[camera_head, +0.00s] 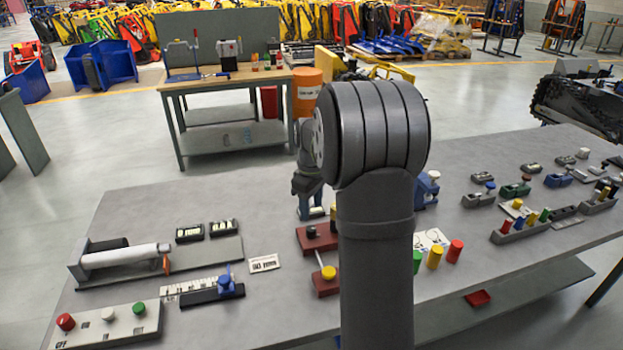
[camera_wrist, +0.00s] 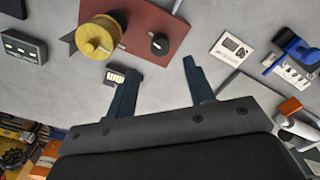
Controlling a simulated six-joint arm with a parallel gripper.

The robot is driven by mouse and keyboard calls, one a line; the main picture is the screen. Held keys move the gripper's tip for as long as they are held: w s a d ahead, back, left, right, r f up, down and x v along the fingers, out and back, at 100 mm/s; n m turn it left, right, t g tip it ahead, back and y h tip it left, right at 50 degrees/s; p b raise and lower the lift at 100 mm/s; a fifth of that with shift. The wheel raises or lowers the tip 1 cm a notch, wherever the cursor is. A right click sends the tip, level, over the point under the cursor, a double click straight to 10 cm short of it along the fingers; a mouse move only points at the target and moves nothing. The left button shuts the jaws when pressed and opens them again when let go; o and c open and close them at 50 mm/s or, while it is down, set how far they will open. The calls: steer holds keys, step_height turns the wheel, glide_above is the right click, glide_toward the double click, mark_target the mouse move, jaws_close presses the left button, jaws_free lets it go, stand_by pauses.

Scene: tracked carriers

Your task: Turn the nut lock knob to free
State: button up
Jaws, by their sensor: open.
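A dark red plate (camera_wrist: 135,15) carries a black knob (camera_wrist: 158,43) with a small pale mark and a yellow spool-like nut (camera_wrist: 98,38) beside it. In the head view the black knob (camera_head: 312,231) is on a red plate (camera_head: 317,243), behind my arm's left edge. My gripper (camera_wrist: 159,66) is open and empty, its two blue fingers spread either side of the knob's line. In the wrist view the knob appears just beyond the gap between the fingertips; contact is not visible. In the head view my gripper (camera_head: 311,212) hangs just behind the plate.
A small label (camera_wrist: 116,77) lies by the left finger, partly hidden. A white card (camera_head: 264,263) and a blue slider (camera_head: 226,284) are left of the plate. My arm hides part of the table.

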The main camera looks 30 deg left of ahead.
mark_target(311, 228)
step_height(311, 228, up, 9)
steer(key=shift+r, duration=0.2)
stand_by(0.3)
step_height(311, 228, down, 17)
steer(key=m, duration=0.4)
stand_by(0.5)
steer(key=c, duration=1)
